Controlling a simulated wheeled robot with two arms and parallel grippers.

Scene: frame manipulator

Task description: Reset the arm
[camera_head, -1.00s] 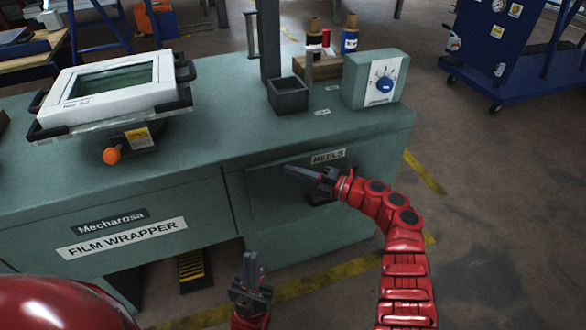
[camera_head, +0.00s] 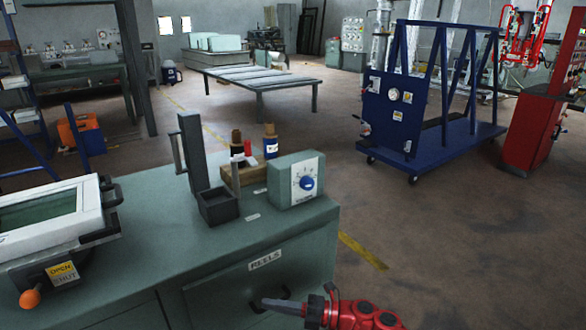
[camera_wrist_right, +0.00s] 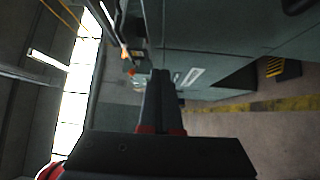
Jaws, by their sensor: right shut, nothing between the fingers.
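My red right arm comes in at the bottom of the head view. Its gripper (camera_head: 284,305) is in front of the drawer front marked REELS (camera_head: 245,280), near the dark handle (camera_head: 257,303). I cannot tell whether it touches the handle. In the right wrist view the fingers (camera_wrist_right: 160,80) lie together with nothing between them. The drawer looks closed. My left gripper is out of the head view.
The green film wrapper bench (camera_head: 150,215) carries a white-framed unit (camera_head: 60,225) with an orange knob (camera_head: 30,299), a dark bin (camera_head: 218,206), a reel holder (camera_head: 245,175) and a dial box (camera_head: 296,180). A blue cart (camera_head: 430,120) stands behind. Open floor lies to the right.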

